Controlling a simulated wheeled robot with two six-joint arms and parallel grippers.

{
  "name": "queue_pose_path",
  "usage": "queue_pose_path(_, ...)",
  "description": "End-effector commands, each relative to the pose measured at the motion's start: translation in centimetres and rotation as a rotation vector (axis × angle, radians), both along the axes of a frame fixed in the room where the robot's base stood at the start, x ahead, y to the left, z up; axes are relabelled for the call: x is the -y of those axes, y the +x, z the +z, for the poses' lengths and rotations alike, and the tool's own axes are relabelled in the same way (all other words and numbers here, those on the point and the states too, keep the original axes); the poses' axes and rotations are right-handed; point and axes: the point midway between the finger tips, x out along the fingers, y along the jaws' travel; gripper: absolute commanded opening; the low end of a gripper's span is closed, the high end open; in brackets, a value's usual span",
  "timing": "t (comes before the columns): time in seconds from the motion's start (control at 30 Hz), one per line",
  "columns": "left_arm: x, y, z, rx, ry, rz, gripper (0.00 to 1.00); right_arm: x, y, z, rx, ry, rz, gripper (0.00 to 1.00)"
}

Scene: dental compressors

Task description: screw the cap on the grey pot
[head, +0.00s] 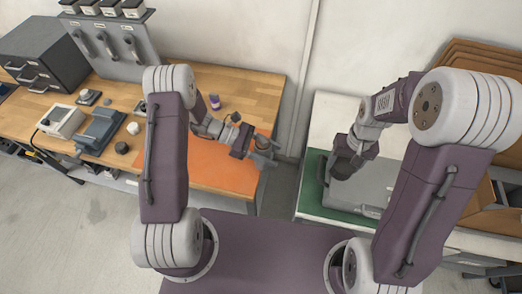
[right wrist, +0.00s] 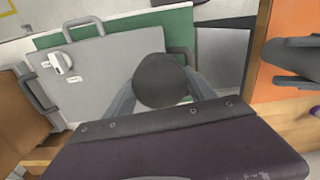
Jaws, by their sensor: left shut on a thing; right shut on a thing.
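My left gripper (head: 262,148) is shut on a small grey round thing that looks like the grey pot (head: 263,142), held up off the right edge of the orange mat. My right gripper (head: 343,163) is shut on a dark grey round thing that looks like the cap (right wrist: 163,80). In the right wrist view the cap sits between the two grey fingers, its round face showing. It is held above the right-hand bench, apart from the pot. The pot's opening is too small to make out.
A grey case (head: 352,200) lies on a green mat (head: 311,184) below my right gripper. The wooden bench (head: 255,90) holds an orange mat (head: 210,168), a dark round piece (head: 122,147), a white piece (head: 133,128) and a purple item (head: 215,102). A gap separates the benches.

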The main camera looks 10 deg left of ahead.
Motion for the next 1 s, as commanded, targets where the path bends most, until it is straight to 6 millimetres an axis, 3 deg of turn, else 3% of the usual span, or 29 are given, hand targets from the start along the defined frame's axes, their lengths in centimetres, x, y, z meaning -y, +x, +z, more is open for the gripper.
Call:
queue_pose_path(0.27, 0.0, 0.0, 0.0, 0.0, 0.0, 0.001, 0.0, -0.1, 0.1, 0.0, 0.0, 0.0, 0.001, 0.25)
queue_pose_path(0.43, 0.0, 0.0, 0.0, 0.0, 0.0, 0.001, 0.0, -2.4, 1.7, 1.0, 0.004, 0.0, 0.039, 0.25)
queue_pose_path(0.7, 0.0, 0.0, 0.1, 0.001, -0.001, 0.002, 0.0, -11.8, 4.8, 4.7, 0.003, 0.001, 0.158, 0.25)
queue_pose_path(1.0, 0.0, 0.0, 0.1, 0.002, -0.001, 0.001, 0.0, -21.9, 4.2, 9.1, 0.0, 0.0, 0.271, 0.25)
